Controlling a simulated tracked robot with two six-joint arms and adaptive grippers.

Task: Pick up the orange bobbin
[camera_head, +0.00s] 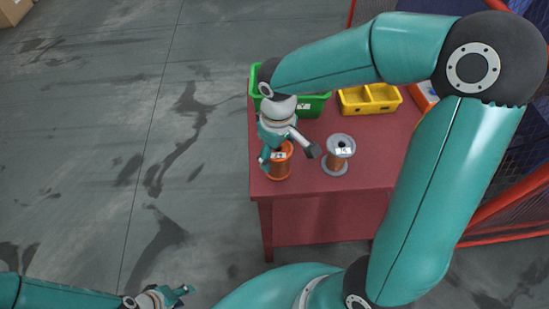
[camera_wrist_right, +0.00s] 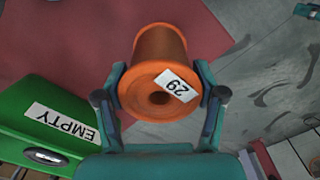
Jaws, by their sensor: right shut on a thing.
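The orange bobbin (camera_head: 280,167) is at the left front corner of the red table, with a label marked 29 on its upper end. In the right wrist view the orange bobbin (camera_wrist_right: 160,50) sits between the two fingers of my right gripper (camera_wrist_right: 162,85), one on each side. In the head view my right gripper (camera_head: 287,154) comes down over it from above and hides part of it. I cannot tell whether the bobbin is clear of the tabletop. My left gripper (camera_head: 180,292) is low at the bottom left, away from the table, too small to read its opening.
A grey-flanged bobbin with copper-coloured winding (camera_head: 339,158) stands just right on the red table (camera_head: 345,205). Behind are a green bin (camera_head: 313,105), labelled EMPTY in the wrist view (camera_wrist_right: 40,115), and a yellow bin (camera_head: 370,98). Red-framed mesh (camera_head: 520,195) stands right. Floor on the left is clear.

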